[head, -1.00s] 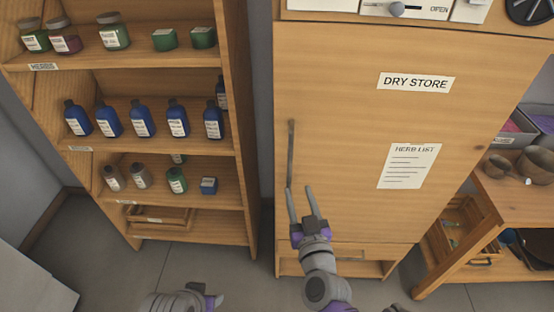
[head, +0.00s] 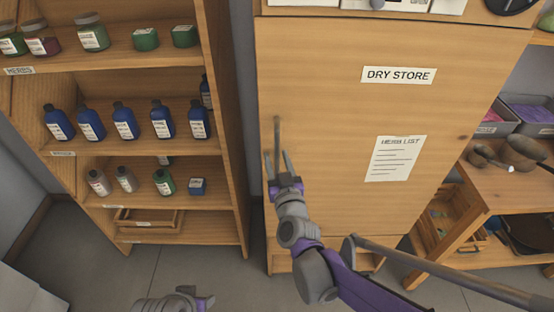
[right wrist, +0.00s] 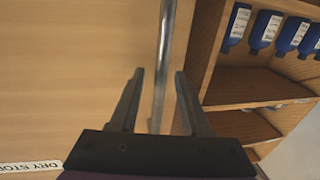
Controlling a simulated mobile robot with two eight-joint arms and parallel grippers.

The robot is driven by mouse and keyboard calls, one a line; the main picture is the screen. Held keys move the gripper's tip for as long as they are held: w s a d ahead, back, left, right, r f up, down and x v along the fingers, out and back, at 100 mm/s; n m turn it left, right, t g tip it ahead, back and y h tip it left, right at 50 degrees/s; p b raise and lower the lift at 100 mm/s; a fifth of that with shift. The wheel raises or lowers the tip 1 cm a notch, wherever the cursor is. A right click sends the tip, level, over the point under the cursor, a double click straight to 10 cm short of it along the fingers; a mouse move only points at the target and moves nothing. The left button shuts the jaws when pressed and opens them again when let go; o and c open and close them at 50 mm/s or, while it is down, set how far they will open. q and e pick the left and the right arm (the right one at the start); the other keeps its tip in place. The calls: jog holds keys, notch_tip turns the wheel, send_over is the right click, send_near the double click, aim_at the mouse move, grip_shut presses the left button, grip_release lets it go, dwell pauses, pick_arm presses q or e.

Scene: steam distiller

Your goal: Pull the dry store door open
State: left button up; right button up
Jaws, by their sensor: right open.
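The dry store door (head: 330,150) is a shut wooden panel with a "DRY STORE" label (head: 398,75) and a herb list sheet (head: 396,158). Its upright metal bar handle (head: 277,135) is near the left edge. My right gripper (head: 277,164) is open at the lower part of the handle. In the right wrist view the handle (right wrist: 165,60) runs between the two open fingers (right wrist: 158,95), which are not closed on it. I cannot tell how deep it sits between them. My left gripper (head: 190,298) shows only partly at the bottom edge, and its fingers are unclear.
An open shelf (head: 222,140) with jars and blue bottles stands left of the store, across a narrow gap. A wooden bench (head: 515,190) with bowls and trays stands to the right. Grey floor (head: 190,265) is free in front.

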grip_shut()
dwell(1.4)
